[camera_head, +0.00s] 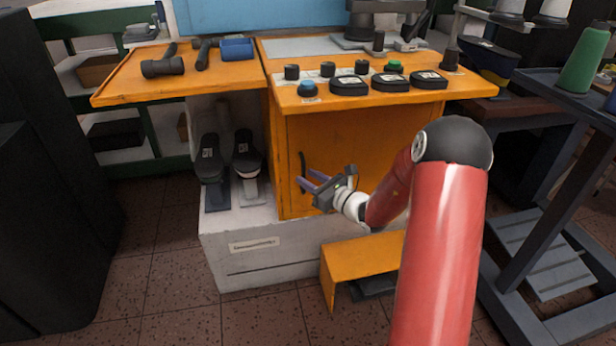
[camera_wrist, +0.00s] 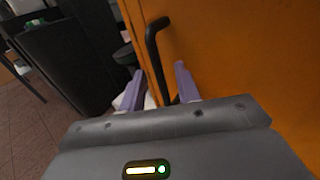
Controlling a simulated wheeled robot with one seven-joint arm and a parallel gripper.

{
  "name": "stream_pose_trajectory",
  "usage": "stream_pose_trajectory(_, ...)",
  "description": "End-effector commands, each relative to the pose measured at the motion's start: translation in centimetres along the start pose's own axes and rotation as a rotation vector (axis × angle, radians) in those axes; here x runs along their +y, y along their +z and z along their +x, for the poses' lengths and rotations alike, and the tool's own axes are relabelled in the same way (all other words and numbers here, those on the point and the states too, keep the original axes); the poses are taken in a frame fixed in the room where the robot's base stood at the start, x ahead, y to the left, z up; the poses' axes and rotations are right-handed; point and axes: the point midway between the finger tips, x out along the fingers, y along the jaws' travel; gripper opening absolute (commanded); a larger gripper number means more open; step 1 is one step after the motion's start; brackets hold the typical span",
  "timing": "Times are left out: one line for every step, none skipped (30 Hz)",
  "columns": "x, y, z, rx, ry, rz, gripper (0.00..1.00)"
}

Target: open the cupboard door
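The orange cupboard door (camera_head: 345,140) is on the front of the workbench and looks closed. Its dark upright bar handle (camera_head: 302,163) is near the door's left edge. My gripper (camera_head: 304,177) is at the handle's lower part, with its purple fingers apart. In the wrist view, the black handle (camera_wrist: 155,45) runs down between the two fingers of my gripper (camera_wrist: 158,68), with a gap showing to each side. The handle's lower end is near the gripper body. The orange door (camera_wrist: 235,50) fills the right of that view.
An orange step-like box (camera_head: 350,262) stands on the floor below the door. Shoe lasts (camera_head: 246,155) stand on an open shelf left of the door. A dark trolley (camera_head: 550,230) is at the right. Tiled floor is free at the front left.

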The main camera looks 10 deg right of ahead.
Motion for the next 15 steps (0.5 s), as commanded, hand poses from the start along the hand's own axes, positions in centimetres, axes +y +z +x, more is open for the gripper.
stream_pose_trajectory(0.05, 0.03, 0.41, 0.0, 0.001, 0.0, 0.32)
stream_pose_trajectory(0.04, 0.03, 0.57, 0.0, 0.001, 0.0, 0.32)
stream_pose_trajectory(0.02, 0.03, 0.74, 0.0, 0.0, 0.0, 0.32)
stream_pose_trajectory(0.01, 0.03, 0.82, 0.0, 0.0, 0.0, 0.32)
stream_pose_trajectory(0.01, 0.03, 0.87, 0.0, 0.0, 0.0, 0.32)
stream_pose_trajectory(0.01, 0.02, 0.9, 0.0, 0.0, 0.0, 0.32)
stream_pose_trajectory(0.01, 0.01, 0.91, 0.001, 0.0, 0.0, 0.32)
stream_pose_trajectory(0.01, 0.01, 0.9, 0.001, 0.0, 0.0, 0.32)
stream_pose_trajectory(0.01, 0.01, 0.89, 0.001, 0.0, 0.0, 0.32)
stream_pose_trajectory(0.02, 0.01, 0.89, 0.0, 0.0, 0.0, 0.32)
stream_pose_trajectory(0.02, 0.01, 0.89, 0.0, 0.0, 0.0, 0.32)
stream_pose_trajectory(0.02, 0.01, 0.88, 0.001, 0.0, 0.0, 0.28)
stream_pose_trajectory(0.03, 0.01, 0.88, 0.001, 0.0, 0.0, 0.24)
stream_pose_trajectory(0.03, 0.01, 0.88, 0.0, 0.0, 0.0, 0.21)
stream_pose_trajectory(0.03, 0.01, 0.87, 0.0, 0.0, 0.0, 0.15)
